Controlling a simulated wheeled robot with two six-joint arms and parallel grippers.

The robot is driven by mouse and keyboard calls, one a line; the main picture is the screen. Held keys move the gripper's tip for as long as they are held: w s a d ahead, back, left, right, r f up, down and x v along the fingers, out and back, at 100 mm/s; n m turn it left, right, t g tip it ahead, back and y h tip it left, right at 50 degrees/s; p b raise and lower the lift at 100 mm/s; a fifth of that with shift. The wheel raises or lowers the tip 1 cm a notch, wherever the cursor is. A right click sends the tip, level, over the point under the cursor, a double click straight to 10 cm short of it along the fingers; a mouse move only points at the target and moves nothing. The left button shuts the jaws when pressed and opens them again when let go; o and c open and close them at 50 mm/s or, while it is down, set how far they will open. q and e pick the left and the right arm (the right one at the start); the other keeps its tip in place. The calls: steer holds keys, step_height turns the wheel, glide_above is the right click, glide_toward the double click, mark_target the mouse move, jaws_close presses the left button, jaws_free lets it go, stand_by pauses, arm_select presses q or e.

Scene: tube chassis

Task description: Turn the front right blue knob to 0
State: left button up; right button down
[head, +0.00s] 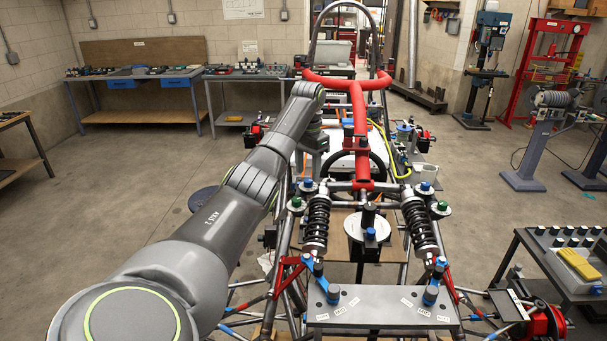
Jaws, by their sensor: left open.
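A grey plate (382,307) at the front of the tube chassis carries small white labels too small to read. I cannot tell what setting either knob points to. My left arm reaches far over the chassis. My left gripper (316,163) is open, well behind and left of the right knob, touching neither knob; its fingertips are small and hard to make out. My right gripper is not in view.
A side cart (565,262) with a yellow item (580,263) stands at the right. Floor is clear at the left.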

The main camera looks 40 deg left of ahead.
mark_target(308, 183)
arm_select(q)
step_height(308, 183, down, 2)
steer(key=shift+w+f, duration=0.15)
steer(key=shift+d+f, duration=0.15)
steer(key=shift+d, duration=0.05)
steer(key=shift+s, duration=0.2)
steer(key=shift+w+a, duration=0.1)
steer(key=c, duration=0.3)
jaws_close()
